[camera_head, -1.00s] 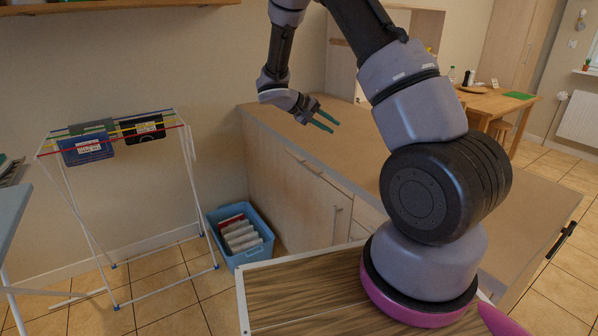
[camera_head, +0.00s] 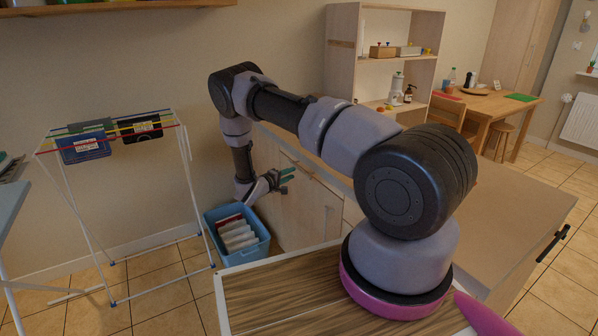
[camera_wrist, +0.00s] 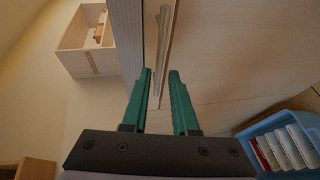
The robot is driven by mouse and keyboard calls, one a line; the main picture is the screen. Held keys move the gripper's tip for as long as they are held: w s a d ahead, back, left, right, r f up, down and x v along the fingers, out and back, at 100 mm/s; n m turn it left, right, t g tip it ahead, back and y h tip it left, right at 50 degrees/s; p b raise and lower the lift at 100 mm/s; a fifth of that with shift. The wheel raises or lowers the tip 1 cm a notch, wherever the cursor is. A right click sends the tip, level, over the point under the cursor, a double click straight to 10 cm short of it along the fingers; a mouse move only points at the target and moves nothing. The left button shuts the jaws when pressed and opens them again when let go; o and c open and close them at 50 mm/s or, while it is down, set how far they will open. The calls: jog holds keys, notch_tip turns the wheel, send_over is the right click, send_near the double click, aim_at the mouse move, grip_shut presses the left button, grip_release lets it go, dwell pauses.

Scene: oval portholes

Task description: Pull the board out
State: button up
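In the wrist view, a narrow wooden front strip, which seems to be the board (camera_wrist: 171,55), runs along the cabinet front beside the worktop edge. A pale bar handle (camera_wrist: 162,35) sits on it, beyond my fingertips. My gripper (camera_wrist: 160,72) is open and empty, its two green fingers apart and pointing along the strip towards the handle. I cannot tell the exact distance to the handle. In the head view, my gripper (camera_head: 288,175) is in front of the cabinet, below the worktop edge, and partly hides that part of the front.
A blue crate (camera_head: 216,250) with several packs stands on the floor below my gripper and shows in the wrist view (camera_wrist: 245,140). A drying rack (camera_head: 200,215) stands to the left. The worktop (camera_head: 510,195) is clear. A shelf unit (camera_head: 343,60) is behind.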

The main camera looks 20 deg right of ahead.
aim_at(299, 170)
jog(key=x, duration=0.7)
jog(key=shift+d, duration=0.1)
grip_shut()
dwell(1.2)
